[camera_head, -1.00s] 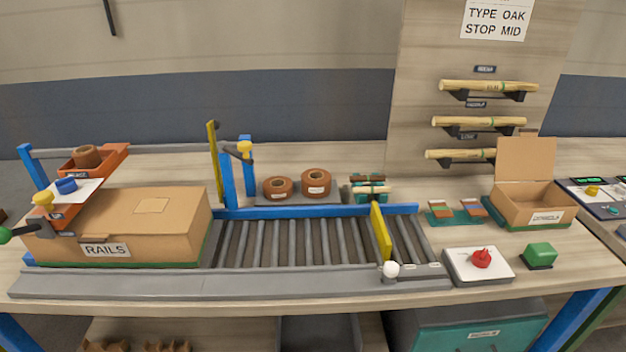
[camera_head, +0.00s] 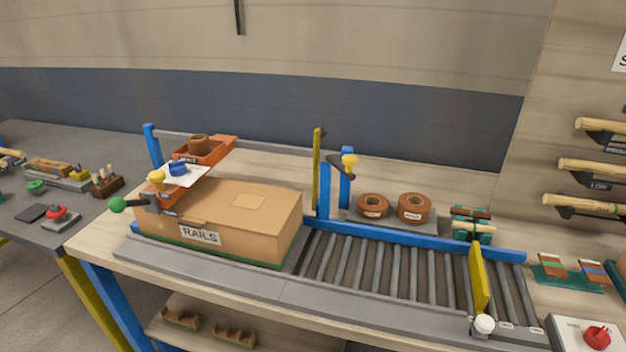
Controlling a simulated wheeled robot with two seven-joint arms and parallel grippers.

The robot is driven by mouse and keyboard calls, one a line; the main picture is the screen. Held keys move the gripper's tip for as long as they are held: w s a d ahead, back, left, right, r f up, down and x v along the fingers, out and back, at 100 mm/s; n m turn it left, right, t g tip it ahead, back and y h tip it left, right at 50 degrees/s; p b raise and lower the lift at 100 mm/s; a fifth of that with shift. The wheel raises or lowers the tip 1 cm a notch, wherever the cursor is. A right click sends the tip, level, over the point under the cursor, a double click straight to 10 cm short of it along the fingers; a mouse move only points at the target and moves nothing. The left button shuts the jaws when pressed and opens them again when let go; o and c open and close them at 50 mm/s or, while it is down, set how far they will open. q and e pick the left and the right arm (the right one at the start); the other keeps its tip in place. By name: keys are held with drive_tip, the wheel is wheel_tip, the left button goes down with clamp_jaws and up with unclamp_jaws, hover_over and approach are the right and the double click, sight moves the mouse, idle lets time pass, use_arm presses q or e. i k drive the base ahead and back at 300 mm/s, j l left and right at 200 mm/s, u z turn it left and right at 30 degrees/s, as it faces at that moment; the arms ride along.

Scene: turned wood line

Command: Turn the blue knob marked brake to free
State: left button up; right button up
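The blue knob (camera_head: 178,168) sits on a white plate (camera_head: 190,178) on the orange taping unit above the left end of the conveyor. Any marking by the knob is too small to read. A cardboard box labelled RAILS (camera_head: 275,215) stands just below and to the right of it. A yellow knob (camera_head: 156,177) and a lever with a green ball (camera_head: 117,205) are close by, nearer to me. Neither of my grippers shows in the head view.
A red knob (camera_head: 597,337) is at the lower right. A grey table (camera_head: 60,150) with tools stands at the left.

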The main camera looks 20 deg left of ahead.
sight(178, 168)
drive_tip(key=u, duration=1.3)
